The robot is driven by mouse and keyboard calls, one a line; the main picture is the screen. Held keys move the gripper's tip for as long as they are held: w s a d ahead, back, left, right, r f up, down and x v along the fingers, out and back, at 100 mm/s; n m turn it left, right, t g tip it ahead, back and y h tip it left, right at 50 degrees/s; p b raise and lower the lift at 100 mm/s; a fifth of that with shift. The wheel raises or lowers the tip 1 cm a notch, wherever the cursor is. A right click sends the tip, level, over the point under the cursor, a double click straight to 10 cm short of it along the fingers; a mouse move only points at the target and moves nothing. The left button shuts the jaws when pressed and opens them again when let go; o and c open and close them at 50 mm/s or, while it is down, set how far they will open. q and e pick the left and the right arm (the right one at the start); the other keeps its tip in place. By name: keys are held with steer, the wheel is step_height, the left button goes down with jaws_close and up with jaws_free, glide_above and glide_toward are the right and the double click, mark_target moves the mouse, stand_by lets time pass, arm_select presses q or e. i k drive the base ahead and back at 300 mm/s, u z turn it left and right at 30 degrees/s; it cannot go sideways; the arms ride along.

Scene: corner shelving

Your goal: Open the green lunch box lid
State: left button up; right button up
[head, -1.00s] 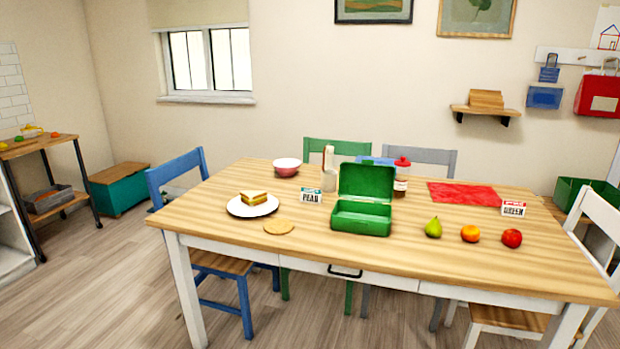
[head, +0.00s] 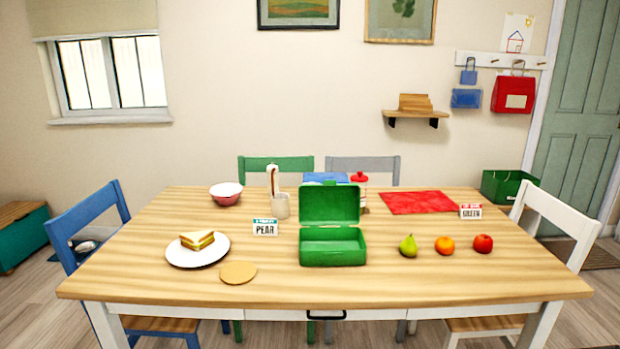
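The green lunch box (head: 332,254) stands on the wooden table, near the middle of its front half. Its lid (head: 329,206) is raised and stands upright at the back of the box, so the box is open toward me. The inside looks empty from this angle, though part of its floor is hidden by the front wall. Neither of my grippers shows in the head view.
On the table (head: 380,284) are a sandwich plate (head: 180,255), a round tan disc (head: 238,272), a PEAR card (head: 265,227), a pear (head: 408,246), an orange (head: 444,245), an apple (head: 483,244) and a red cloth (head: 417,202). Chairs surround the table.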

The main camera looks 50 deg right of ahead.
mark_target(328, 203)
steer(key=z, duration=0.55)
steer(key=i, duration=1)
steer(key=z, duration=0.7)
